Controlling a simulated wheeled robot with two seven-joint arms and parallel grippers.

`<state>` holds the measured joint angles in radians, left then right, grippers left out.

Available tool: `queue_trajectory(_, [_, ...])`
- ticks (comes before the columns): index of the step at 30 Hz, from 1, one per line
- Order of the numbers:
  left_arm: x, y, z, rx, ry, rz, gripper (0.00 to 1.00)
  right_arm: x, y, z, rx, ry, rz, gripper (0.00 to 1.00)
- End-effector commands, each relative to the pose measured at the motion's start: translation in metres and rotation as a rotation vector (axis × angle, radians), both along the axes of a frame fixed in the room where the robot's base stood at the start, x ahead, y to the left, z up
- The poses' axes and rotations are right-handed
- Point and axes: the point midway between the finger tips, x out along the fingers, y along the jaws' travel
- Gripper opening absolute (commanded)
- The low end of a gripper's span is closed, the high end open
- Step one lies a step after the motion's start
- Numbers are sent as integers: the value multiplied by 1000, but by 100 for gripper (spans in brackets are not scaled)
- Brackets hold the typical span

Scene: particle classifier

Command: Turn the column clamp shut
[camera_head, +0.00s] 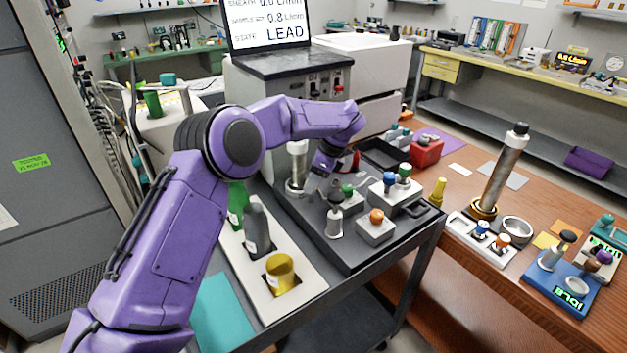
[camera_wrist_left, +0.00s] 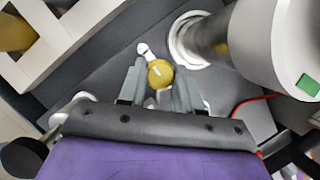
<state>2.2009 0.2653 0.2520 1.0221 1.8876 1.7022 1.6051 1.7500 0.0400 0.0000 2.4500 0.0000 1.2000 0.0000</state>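My left gripper (camera_head: 324,180) reaches over the dark cart top, beside a silver column (camera_head: 297,165); the arm partly hides this spot. In the left wrist view its two grey fingers (camera_wrist_left: 159,82) stand on either side of a round yellow knob (camera_wrist_left: 160,73). I cannot tell whether they press on it or only flank it. A short piece with a white tip (camera_wrist_left: 143,48) shows just beyond the knob. A pale ring and cylinder (camera_wrist_left: 192,38) stand close to the right of the fingers. I cannot make out how far the clamp is turned. My right gripper is out of view.
A white tray (camera_head: 290,302) holds bottles and a yellow cup. Another tall column (camera_head: 503,170) stands on the wooden bench.

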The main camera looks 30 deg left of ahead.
Motion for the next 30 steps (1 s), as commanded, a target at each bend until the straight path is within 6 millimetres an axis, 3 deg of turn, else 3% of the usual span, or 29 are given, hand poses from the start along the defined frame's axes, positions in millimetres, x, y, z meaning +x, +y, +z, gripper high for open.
queue_trajectory(11, [-1,0,-4,-2,-1,-103,3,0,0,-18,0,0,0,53])
queue_trajectory(21, [-3,0,-5,-2,-2,-392,3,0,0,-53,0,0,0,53])
queue_trajectory(30, [-5,0,-3,-1,-2,-678,3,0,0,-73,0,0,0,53])
